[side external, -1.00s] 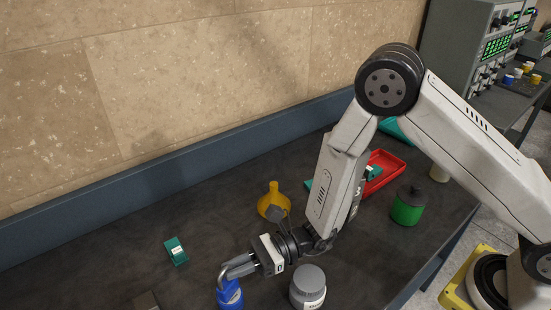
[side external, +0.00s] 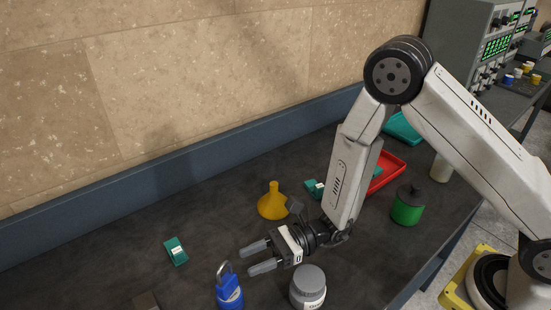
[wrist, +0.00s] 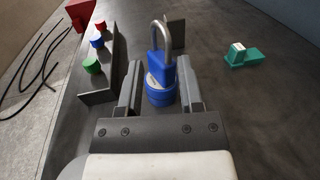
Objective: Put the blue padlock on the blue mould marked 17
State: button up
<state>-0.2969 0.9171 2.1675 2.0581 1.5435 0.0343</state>
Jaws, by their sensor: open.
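The blue padlock (side external: 229,281) stands upright at the bottom of the side view, its grey shackle up. In the wrist view the padlock (wrist: 160,66) sits on top of a round blue piece (wrist: 160,96), which looks like the blue mould. I cannot read a 17 on it; a pale label shows low on the blue in the side view. My gripper (side external: 250,259) is open and empty, low over the table just to the right of the padlock. In the wrist view the padlock stands beyond and between the open fingers, apparently clear of them.
A grey jar (side external: 308,289) stands close by my gripper. A yellow funnel (side external: 272,204), a green jar (side external: 407,208) and a red tray (side external: 388,172) are farther back. A teal block (side external: 176,251) lies left. A button box (wrist: 100,70) stands left in the wrist view.

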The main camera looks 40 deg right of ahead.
jog(key=s+d, duration=0.1)
jog(key=d, duration=0.7)
jog(key=shift+s, duration=0.3)
dwell(0.3)
jog(key=s+n+g+h, duration=0.1)
jog(key=n+g, duration=0.1)
jog(key=s+n+g+h, duration=0.1)
jog(key=s+g, duration=0.1)
jog(key=s+d+n+g+h, duration=0.1)
jog(key=s+n+g, duration=0.1)
jog(key=shift+s+r+n, duration=0.25)
jog(key=shift+r+n, duration=0.05)
jog(key=shift+r, duration=0.1)
jog(key=s+d+n+h, duration=0.3)
jog(key=d+n+h, duration=0.7)
jog(key=d+h, duration=0.15)
jog(key=w+d+r+n+t+h, duration=0.3)
jog(key=w+d+n+t, duration=0.1)
jog(key=d+t, duration=0.1)
jog(key=shift+w+d+r, duration=0.3)
jog(key=shift+d+r, duration=0.05)
jog(key=shift+d, duration=0.25)
